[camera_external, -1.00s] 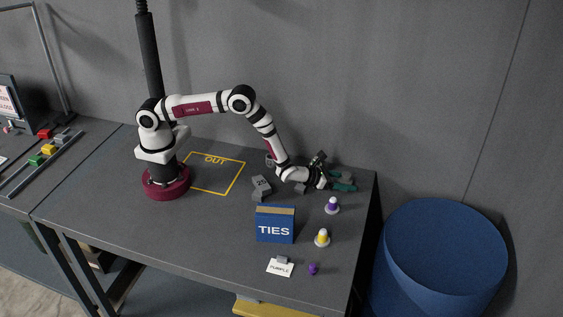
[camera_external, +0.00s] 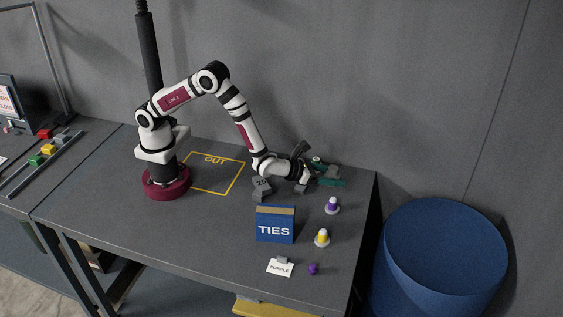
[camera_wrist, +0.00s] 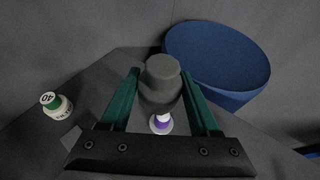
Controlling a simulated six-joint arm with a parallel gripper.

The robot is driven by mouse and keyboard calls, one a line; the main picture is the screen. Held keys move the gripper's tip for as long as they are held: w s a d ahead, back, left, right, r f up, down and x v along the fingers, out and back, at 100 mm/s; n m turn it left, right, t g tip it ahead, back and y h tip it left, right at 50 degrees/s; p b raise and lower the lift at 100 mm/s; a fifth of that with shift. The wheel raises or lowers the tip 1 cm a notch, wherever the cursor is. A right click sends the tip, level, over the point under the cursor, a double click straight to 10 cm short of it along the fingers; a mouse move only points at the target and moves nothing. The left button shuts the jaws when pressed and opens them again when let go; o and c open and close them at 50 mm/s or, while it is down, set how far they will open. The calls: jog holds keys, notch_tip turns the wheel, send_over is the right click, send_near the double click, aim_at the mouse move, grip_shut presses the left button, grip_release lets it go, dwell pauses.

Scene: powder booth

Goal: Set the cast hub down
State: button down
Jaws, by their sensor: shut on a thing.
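The cast hub (camera_wrist: 160,82) is a dark grey stepped round piece. In the wrist view it sits between the two green fingers of my gripper (camera_wrist: 162,92), which is shut on it. In the external view my gripper (camera_external: 331,177) is over the back right of the table; the hub is hard to make out there, and I cannot tell its height above the table. A purple and white cone (camera_external: 332,206) stands in front of my gripper; it also shows partly behind the hub in the wrist view (camera_wrist: 161,124).
A green and white cone marked 40 (camera_wrist: 56,105) stands left in the wrist view. A yellow cone (camera_external: 322,238), blue TIES box (camera_external: 275,225), PURPLE card (camera_external: 280,267), purple knob (camera_external: 313,269) and grey weight (camera_external: 261,187) stand nearby. The yellow OUT outline (camera_external: 236,178) is empty.

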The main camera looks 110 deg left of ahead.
jog(key=s+a+n+g+y, duration=0.25)
jog(key=s+n+g, duration=0.55)
jog(key=s, duration=0.8)
jog(key=s+a+n+g+y, duration=0.25)
jog(key=s+n+g, duration=0.6)
jog(key=s, duration=0.75)
send_over(246, 159)
jog(key=d, duration=0.1)
jog(key=shift+g, duration=0.25)
notch_tip(246, 159, down, 6)
jog(key=shift+f, duration=0.15)
jog(key=shift+m, duration=0.25)
jog(key=shift+a+f, duration=0.2)
jog(key=shift+f, duration=0.95)
jog(key=shift+a+f, duration=0.2)
jog(key=shift+f, duration=0.9)
jog(key=shift+c, duration=0.6)
grip_release()
jog(key=shift+f, duration=0.15)
